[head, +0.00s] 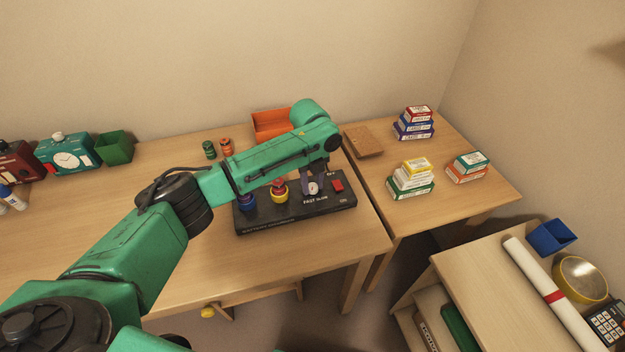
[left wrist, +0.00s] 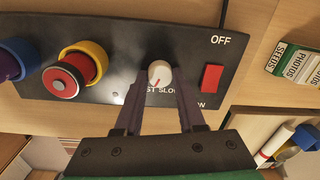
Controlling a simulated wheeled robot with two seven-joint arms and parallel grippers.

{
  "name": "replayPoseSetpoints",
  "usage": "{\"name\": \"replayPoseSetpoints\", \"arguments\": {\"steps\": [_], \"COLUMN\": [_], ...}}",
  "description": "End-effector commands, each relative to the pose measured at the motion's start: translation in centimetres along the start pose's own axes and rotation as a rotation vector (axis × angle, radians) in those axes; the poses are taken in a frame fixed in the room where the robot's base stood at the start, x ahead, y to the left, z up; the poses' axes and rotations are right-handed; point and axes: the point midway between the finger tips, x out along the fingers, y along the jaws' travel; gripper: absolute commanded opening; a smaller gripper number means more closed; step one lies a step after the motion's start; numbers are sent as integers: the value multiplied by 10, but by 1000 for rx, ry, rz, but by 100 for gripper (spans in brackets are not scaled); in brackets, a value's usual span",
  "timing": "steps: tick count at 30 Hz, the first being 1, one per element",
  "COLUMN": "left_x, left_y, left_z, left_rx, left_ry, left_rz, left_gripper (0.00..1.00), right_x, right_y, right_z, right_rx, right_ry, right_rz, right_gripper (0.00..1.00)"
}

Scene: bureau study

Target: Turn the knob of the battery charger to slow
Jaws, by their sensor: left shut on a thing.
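The black battery charger (head: 325,207) lies on the wooden desk; its panel (left wrist: 120,32) fills much of the left wrist view. Its round white knob (left wrist: 160,73) has a red pointer line, which leans to the lower left in that view. The FAST and SLOW labels are printed beside the knob, FAST partly hidden by a finger. My left gripper (left wrist: 160,80) reaches down over the charger, its two fingers on either side of the knob, shut on it. In the head view the knob (head: 313,188) shows between the fingertips. My right gripper is not in view.
A red switch (left wrist: 211,77) sits right of the knob, near OFF and ON labels. Yellow-ringed (head: 279,196) and blue-ringed (head: 247,203) holders stand left of it. An orange bin (head: 270,123) is behind my arm. Small boxes (head: 411,178) stand on the right table.

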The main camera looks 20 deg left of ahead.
Motion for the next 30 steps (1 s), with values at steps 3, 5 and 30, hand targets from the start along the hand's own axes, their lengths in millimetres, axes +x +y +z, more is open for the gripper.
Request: {"name": "replayPoseSetpoints", "arguments": {"steps": [3, 5, 30], "left_x": [-7, -7, -3], "left_y": [-1, -1, -4], "left_z": [-1, -1, 0], "left_rx": [-80, -130, -838], "left_ry": [0, -2, -33], "left_rz": [-1, 0, -4], "left_gripper": [0, 0, 0], "right_x": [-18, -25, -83], "right_y": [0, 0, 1], "right_z": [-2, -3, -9], "right_rx": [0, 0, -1], "right_ry": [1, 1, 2], "right_rz": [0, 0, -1], "right_gripper": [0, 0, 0]}}
